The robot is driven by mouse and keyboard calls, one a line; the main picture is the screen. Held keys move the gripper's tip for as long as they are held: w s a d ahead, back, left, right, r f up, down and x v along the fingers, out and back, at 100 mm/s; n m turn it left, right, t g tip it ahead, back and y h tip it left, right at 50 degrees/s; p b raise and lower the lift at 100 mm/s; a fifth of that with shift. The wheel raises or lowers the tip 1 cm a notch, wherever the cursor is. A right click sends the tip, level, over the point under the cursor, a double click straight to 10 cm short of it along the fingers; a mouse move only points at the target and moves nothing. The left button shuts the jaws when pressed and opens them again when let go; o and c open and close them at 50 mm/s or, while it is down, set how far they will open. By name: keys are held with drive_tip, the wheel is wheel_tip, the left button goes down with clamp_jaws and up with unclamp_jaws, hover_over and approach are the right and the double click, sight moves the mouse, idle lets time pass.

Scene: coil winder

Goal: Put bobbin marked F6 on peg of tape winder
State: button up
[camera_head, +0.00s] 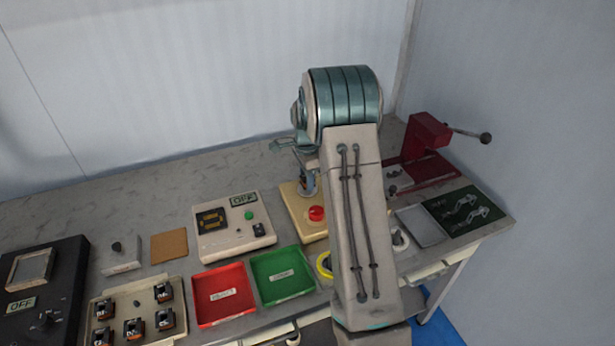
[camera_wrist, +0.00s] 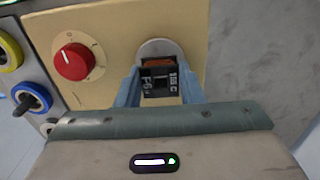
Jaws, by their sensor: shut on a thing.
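The bobbin marked F6 (camera_wrist: 160,82) is black with an orange-brown winding and shows "F6" and "155 C" on its flange. My gripper (camera_wrist: 160,92) is shut on it, one blue finger on each side. In the head view my gripper (camera_head: 307,184) is over the tape winder, partly behind my arm. The tape winder (camera_head: 297,222) is a beige block with a red knob; its beige top (camera_wrist: 105,28) shows in the wrist view. A pale round disc (camera_wrist: 158,48) on it lies right behind the bobbin. The peg is hidden, and I cannot tell whether the bobbin touches it.
A control box (camera_head: 233,228) marked OFF stands left of the winder. A red tray (camera_head: 222,318) and green tray (camera_head: 285,296) lie in front. A holder (camera_head: 120,306) carries several bobbins. A red crank device (camera_head: 428,140) stands at the right, behind a dark green board (camera_head: 465,207).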

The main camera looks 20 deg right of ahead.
drive_tip(key=shift+f+b, duration=0.3)
drive_tip(key=shift+f, duration=0.25)
drive_tip(key=o, duration=1)
drive_tip(key=shift+o, duration=0.2)
drive_tip(key=shift+r, duration=0.1)
wheel_tip(320, 180, up, 14)
drive_tip(key=shift+b, duration=0.4)
